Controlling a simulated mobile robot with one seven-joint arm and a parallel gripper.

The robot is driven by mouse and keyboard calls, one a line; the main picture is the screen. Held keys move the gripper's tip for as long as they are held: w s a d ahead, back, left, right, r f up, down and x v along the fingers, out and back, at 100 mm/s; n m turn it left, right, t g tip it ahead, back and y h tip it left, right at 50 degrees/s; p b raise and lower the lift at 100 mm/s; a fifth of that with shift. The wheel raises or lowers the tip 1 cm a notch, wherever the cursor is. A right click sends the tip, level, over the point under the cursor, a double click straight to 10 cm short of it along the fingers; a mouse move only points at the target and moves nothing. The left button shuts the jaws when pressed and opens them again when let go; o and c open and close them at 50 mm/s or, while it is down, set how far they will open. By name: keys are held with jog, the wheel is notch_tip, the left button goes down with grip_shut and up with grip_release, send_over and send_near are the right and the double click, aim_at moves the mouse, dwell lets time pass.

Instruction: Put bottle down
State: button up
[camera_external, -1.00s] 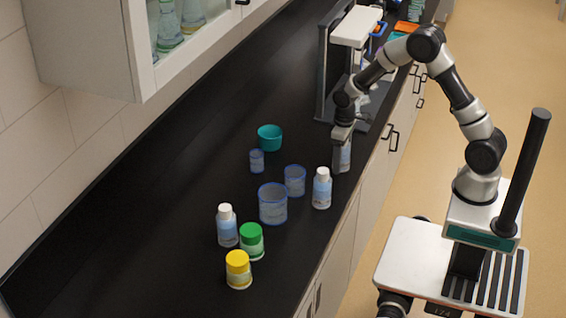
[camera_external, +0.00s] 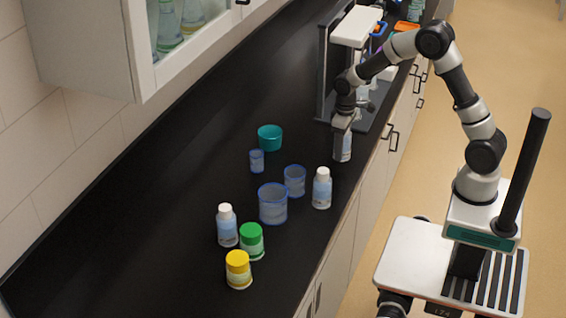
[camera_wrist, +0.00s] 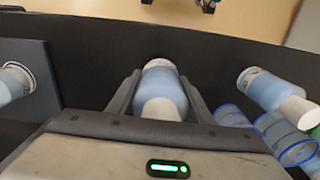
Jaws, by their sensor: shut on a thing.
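My gripper (camera_external: 343,122) is over the black counter, near its front edge. It is shut on a white bottle with a pale blue label (camera_external: 343,147), which is upright at the counter. In the wrist view the bottle (camera_wrist: 163,85) is between the two fingers of my gripper (camera_wrist: 160,90), with its white cap toward the palm. Part of the bottle is hidden by the fingers in the external view. I cannot tell whether its base touches the counter.
A similar white bottle (camera_external: 322,188) stands nearby, with blue-rimmed beakers (camera_external: 273,204) beside it. A teal bowl (camera_external: 270,138) is farther back. Another bottle (camera_external: 227,226), a green-lidded jar (camera_external: 252,241) and a yellow-lidded jar (camera_external: 238,269) stand in front.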

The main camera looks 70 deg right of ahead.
notch_tip(320, 180, up, 6)
jog(key=shift+f, duration=0.2)
jog(key=shift+w+a, duration=0.15)
jog(key=shift+w, duration=0.15)
jog(key=w+a+p, duration=0.4)
jog(key=w+a, duration=0.9)
jog(key=w, duration=0.4)
jog(key=a+f+p, duration=0.1)
jog(key=a, duration=0.5)
jog(key=w+a+f, duration=0.1)
jog(key=a+f, duration=0.1)
jog(key=a, duration=0.5)
jog(key=w+a+f+p, duration=0.1)
jog(key=a, duration=0.5)
jog(key=shift+w+a+f+p, duration=0.25)
jog(key=shift+a+p, duration=0.1)
jog(key=shift+s+a+f, duration=0.1)
jog(key=shift+a, duration=0.3)
jog(key=shift+a+f, duration=0.15)
jog(key=shift+f, duration=0.1)
notch_tip(320, 180, down, 5)
jog(key=b, duration=0.6)
jog(key=shift+r, duration=0.2)
